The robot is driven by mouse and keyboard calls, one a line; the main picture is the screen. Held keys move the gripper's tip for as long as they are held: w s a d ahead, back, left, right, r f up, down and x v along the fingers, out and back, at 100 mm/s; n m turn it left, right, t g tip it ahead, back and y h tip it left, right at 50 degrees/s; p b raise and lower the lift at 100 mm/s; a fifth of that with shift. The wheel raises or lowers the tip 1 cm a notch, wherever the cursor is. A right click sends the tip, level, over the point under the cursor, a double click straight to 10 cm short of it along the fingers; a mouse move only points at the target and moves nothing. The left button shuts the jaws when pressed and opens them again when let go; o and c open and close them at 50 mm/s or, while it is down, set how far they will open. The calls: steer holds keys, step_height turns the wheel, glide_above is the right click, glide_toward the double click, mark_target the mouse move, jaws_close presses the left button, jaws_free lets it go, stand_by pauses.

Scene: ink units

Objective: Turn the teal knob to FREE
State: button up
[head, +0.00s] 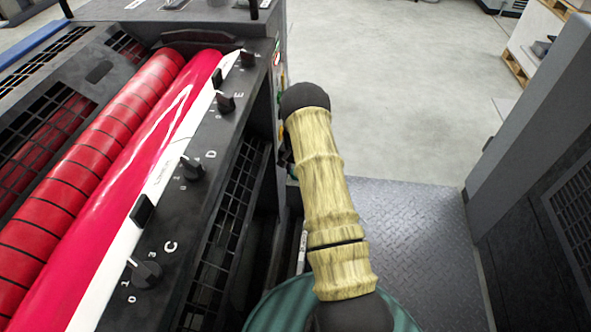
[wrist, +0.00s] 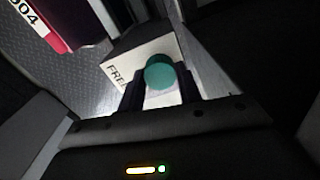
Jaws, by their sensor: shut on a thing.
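In the wrist view the teal knob (wrist: 160,72) shows its round end between the two dark fingers of my gripper (wrist: 163,90). The fingers are shut on it, one on each side. Behind it is a pale plate (wrist: 130,65) with the black letters "FRE" readable at its left; the rest of the word is hidden by the finger. I cannot tell which way the knob points. In the head view my arm reaches down beside the press, and the gripper and knob are hidden.
The press (head: 230,110) with red rollers (head: 90,180) and several black knobs marked C, D, E stands left of my arm. A grey cabinet (head: 535,170) stands at the right. Between them is a metal tread-plate floor (head: 420,230). A red panel marked "04" (wrist: 40,25) shows in the wrist view.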

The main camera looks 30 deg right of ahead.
steer(key=o, duration=1)
steer(key=shift+r, duration=0.1)
step_height(320, 180, up, 17)
steer(key=p, duration=0.3)
steer(key=shift+r, duration=0.15)
